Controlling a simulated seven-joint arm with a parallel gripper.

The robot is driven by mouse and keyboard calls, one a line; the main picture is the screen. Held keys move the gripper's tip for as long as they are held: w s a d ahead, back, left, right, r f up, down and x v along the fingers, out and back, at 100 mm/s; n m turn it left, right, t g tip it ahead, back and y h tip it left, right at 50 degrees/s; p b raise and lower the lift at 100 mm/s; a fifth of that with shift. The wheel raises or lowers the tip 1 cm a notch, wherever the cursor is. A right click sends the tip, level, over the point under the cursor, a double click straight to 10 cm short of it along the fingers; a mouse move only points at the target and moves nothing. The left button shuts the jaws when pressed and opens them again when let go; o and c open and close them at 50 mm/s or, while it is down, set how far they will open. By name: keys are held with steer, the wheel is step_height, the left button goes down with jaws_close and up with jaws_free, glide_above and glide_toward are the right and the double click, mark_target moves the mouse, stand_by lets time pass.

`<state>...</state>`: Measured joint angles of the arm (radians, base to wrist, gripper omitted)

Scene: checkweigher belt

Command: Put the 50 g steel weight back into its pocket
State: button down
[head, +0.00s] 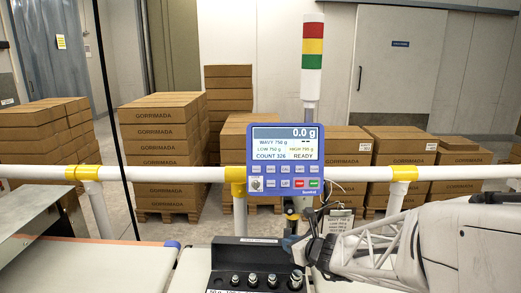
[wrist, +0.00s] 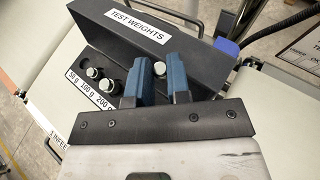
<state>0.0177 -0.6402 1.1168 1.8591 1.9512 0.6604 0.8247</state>
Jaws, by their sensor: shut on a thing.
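My gripper (wrist: 156,78) is shut on a small steel weight (wrist: 159,68), whose silver top shows between the blue fingers. No marking on it is legible; I take it as the 50 g weight. The black test-weight box (wrist: 205,66) lies below the fingers. Its pocket by the "50 g" label (wrist: 73,77) looks dark and empty, at the far left of the row. The neighbouring weights (wrist: 92,72) stand beside the 100 g and 200 g labels. In the head view my gripper (head: 299,247) is over the box's right end, and silver-topped weights (head: 252,279) stand in the row.
The scale display (head: 285,162) on its post stands behind the box, reading 0.0 g. A white rail (head: 160,173) with yellow joints crosses behind. A pale belt (head: 110,270) lies left of the box. Stacked cartons (head: 160,150) are far behind.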

steer(key=shift+n+y, duration=0.3)
steer(key=shift+y, duration=0.1)
steer(key=w+a, duration=0.2)
steer(key=a, duration=0.2)
steer(key=w+a, duration=0.1)
steer(key=a, duration=0.2)
steer(key=w+a+r, duration=0.1)
steer(key=w+a, duration=0.1)
steer(key=a, duration=0.2)
steer(key=shift+w+a+r, duration=0.1)
steer(key=shift+w+a, duration=0.25)
steer(key=shift+g, duration=0.3)
steer(key=a, duration=0.4)
steer(key=w+a+r, duration=0.1)
steer(key=a, duration=0.3)
steer(key=w+a, duration=0.1)
steer(key=a, duration=0.3)
steer(key=shift+w+a+r, duration=0.2)
steer(key=shift+a+r, duration=0.15)
steer(key=s+a+r, duration=0.2)
steer(key=a, duration=0.9)
steer(key=s+a+r, duration=0.2)
steer(key=a+r, duration=0.1)
steer(key=a, duration=0.9)
steer(key=shift+s, duration=0.2)
steer(key=shift+d+f, duration=0.1)
